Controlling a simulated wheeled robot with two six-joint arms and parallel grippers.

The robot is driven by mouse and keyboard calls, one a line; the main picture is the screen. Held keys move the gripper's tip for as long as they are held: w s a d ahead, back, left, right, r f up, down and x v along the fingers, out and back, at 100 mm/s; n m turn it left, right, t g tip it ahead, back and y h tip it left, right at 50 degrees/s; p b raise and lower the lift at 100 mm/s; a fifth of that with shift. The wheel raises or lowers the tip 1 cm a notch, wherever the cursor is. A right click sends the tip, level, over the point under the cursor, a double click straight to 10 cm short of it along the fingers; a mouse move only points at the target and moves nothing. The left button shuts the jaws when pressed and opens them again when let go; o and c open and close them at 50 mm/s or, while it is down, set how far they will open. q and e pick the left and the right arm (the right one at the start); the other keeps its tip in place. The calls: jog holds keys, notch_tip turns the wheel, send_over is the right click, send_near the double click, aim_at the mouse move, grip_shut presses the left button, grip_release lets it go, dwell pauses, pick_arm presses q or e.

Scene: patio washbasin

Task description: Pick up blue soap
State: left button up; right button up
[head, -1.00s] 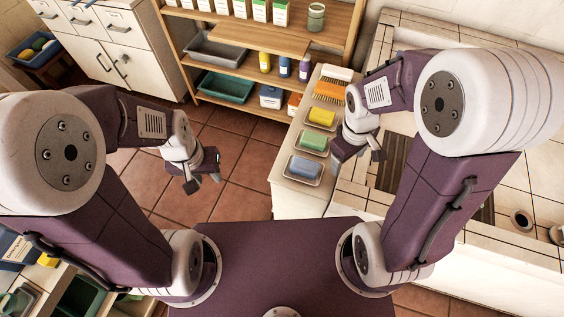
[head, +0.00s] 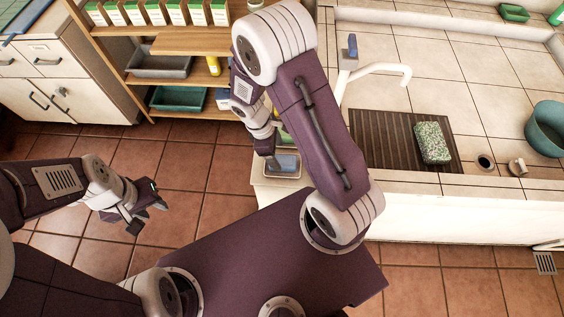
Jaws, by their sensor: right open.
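The blue soap (head: 286,162) lies in a shallow tan dish (head: 287,176) at the near end of the narrow counter. My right gripper (head: 274,164) is open, with its fingers pointing down at the left part of the blue soap. It overlaps the soap in this view, and I cannot tell whether it touches. My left gripper (head: 146,214) is open and empty above the tiled floor, well to the left of the counter. My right arm hides most of the counter behind the blue soap.
A green soap (head: 285,137) shows partly behind the blue one. A white tap (head: 375,76), a dark drain rack (head: 375,135) with a speckled sponge (head: 432,143), and a teal bowl (head: 545,129) are to the right. Wooden shelves (head: 200,75) stand behind. The floor at left is clear.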

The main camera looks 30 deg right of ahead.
aim_at(282, 161)
jog(key=x, duration=0.4)
jog(key=shift+s+d+f+b, duration=0.2)
jog(key=shift+f+b, duration=0.1)
jog(key=shift+b, duration=0.1)
jog(key=shift+w+f, duration=0.1)
jog(key=shift+f, duration=0.1)
jog(key=shift+f, duration=0.15)
grip_shut()
notch_tip(282, 161, up, 5)
jog(key=shift+f+p, duration=0.1)
jog(key=shift+p, duration=0.5)
jog(key=s+d+r, duration=0.6)
jog(key=s+d, duration=0.2)
jog(key=shift+s+r, duration=0.25)
jog(key=shift+s, duration=0.1)
